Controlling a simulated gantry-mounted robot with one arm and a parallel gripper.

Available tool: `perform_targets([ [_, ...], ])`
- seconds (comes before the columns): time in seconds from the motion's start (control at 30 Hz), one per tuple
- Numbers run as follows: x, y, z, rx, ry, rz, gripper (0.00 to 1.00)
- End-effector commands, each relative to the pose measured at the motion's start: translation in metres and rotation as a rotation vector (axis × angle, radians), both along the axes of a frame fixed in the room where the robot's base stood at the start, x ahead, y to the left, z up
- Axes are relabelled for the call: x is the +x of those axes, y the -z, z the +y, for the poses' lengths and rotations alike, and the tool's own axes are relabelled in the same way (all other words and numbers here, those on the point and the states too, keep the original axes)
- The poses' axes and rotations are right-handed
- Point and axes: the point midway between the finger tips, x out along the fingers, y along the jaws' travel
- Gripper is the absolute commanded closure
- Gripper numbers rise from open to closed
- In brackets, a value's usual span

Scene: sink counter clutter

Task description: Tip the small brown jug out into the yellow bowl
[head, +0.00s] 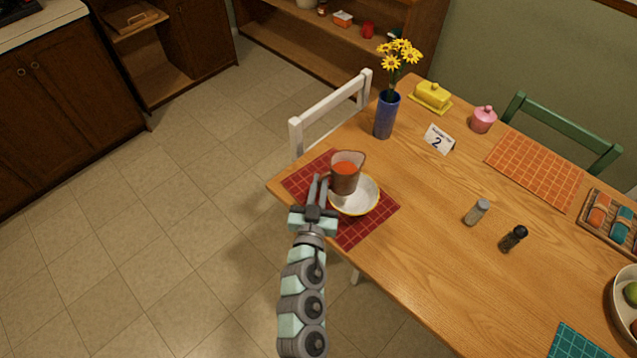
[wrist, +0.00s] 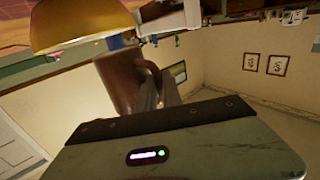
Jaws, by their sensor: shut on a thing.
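The small brown jug (head: 345,182) is held above the back left part of the yellow bowl (head: 362,207). It looks close to upright, and orange-red contents show inside its mouth. The bowl is white inside with a yellow rim and stands on a red checked placemat; its visible inside looks empty. My gripper (head: 319,189) is shut on the jug's handle, at the jug's left side. In the wrist view the jug (wrist: 118,82) shows with its handle between my fingers, and the bowl's yellow outside (wrist: 80,28) is at the upper left.
The red placemat (head: 352,236) lies at the table's left corner. A blue vase (head: 386,115) of yellow flowers stands behind the bowl. Two shakers (head: 476,212) (head: 513,238) stand to the right. A white chair (head: 330,112) is at the table's back left edge. The table between bowl and shakers is clear.

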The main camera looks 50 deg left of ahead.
Motion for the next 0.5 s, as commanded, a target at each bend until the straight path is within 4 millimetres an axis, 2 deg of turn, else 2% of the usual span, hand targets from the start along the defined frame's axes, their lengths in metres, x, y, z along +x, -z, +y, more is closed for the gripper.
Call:
perform_targets([
  [0.1, -0.006, -0.002, 0.007, 0.004, -0.015, 0.003, 1.0],
  [0.5, -0.008, -0.016, 0.009, 0.077, -0.015, 0.078, 1.0],
])
